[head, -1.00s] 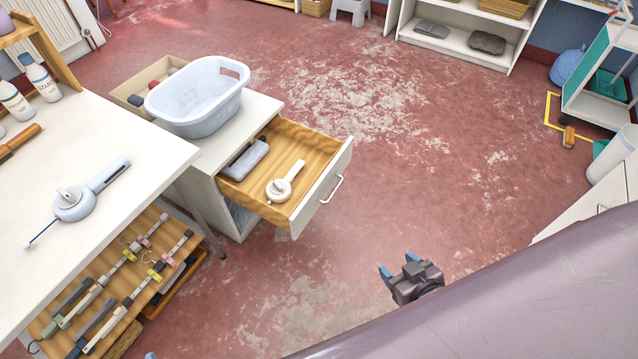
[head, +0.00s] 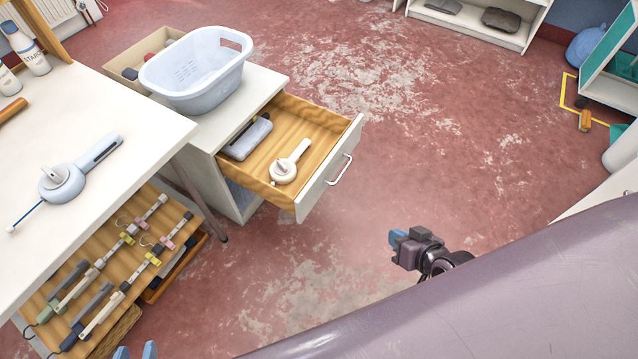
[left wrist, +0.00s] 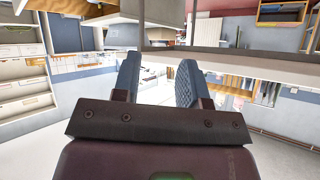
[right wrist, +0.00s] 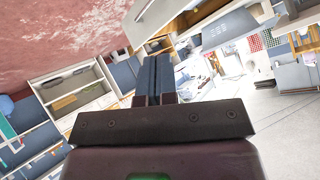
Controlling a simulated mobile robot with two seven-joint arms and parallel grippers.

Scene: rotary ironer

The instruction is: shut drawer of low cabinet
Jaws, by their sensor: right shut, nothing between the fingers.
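The low cabinet (head: 262,84) stands beside the white table, and its drawer (head: 330,174) is pulled well out, its wooden inside showing. The drawer front is white with a metal bar handle (head: 341,170). A grey-blue case (head: 249,138) and a white round-headed tool (head: 284,172) lie in it. My right gripper (head: 396,240) is shut and empty, in front of the handle and to its lower right, clear of it. Its fingers are together in the right wrist view (right wrist: 159,80). My left gripper (head: 136,352) is open at the bottom edge by the table; its fingers are apart in the left wrist view (left wrist: 158,82).
A pale blue basket (head: 197,68) stands on the cabinet top, with an open box (head: 122,72) behind it. The white table (head: 100,150) is on the left, above a wooden shelf of hangers (head: 110,262). The red floor around the drawer front is clear.

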